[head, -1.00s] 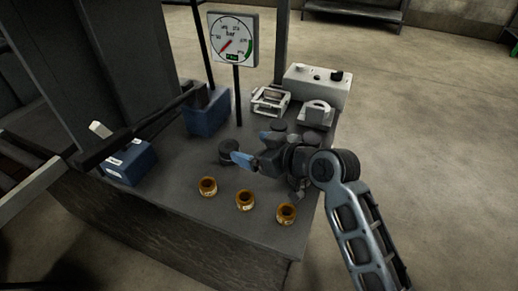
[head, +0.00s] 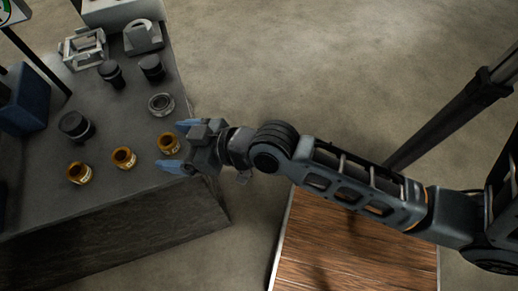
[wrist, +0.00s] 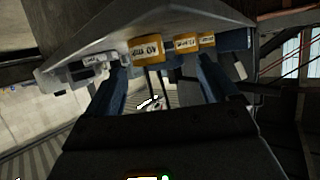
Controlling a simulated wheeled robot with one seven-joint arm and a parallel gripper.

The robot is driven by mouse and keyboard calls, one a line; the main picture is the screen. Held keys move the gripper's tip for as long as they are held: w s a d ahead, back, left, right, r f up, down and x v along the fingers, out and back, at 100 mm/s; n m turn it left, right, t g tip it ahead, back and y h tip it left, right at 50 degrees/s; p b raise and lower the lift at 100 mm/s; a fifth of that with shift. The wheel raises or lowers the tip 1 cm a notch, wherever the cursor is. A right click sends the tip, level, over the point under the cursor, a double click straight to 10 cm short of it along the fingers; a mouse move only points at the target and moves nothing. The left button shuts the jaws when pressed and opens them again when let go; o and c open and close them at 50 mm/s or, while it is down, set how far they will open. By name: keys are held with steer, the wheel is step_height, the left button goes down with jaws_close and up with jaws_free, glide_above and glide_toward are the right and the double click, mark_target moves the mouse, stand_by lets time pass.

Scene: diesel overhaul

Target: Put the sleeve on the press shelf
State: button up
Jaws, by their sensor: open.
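Three short amber-brown hollow cylinders with pale labels stand upright near the bench's front edge: a left one (head: 79,173), a middle one (head: 124,158) and a right one (head: 168,142). They look like sleeves; which one the task means I cannot tell. My gripper (head: 179,147) is open at the bench's right edge, its blue fingers pointing left on either side of the right cylinder's line. In the wrist view an amber cylinder (wrist: 146,48) lies ahead between the spread fingers (wrist: 162,80). I see no contact. The press shelf cannot be made out.
The grey bench (head: 120,203) also holds a grey ring (head: 161,103), several black-capped pieces including one at the left (head: 76,126), a white frame (head: 83,48) and a blue bin (head: 25,105). A wooden-topped surface (head: 345,250) lies below my arm. Open floor lies behind the bench.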

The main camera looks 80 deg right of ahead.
steer(key=s+r, duration=0.4)
steer(key=s, duration=0.7)
steer(key=s+a+r+t, duration=0.1)
steer(key=s+r, duration=0.4)
steer(key=s, duration=0.7)
steer(key=shift+a, duration=0.15)
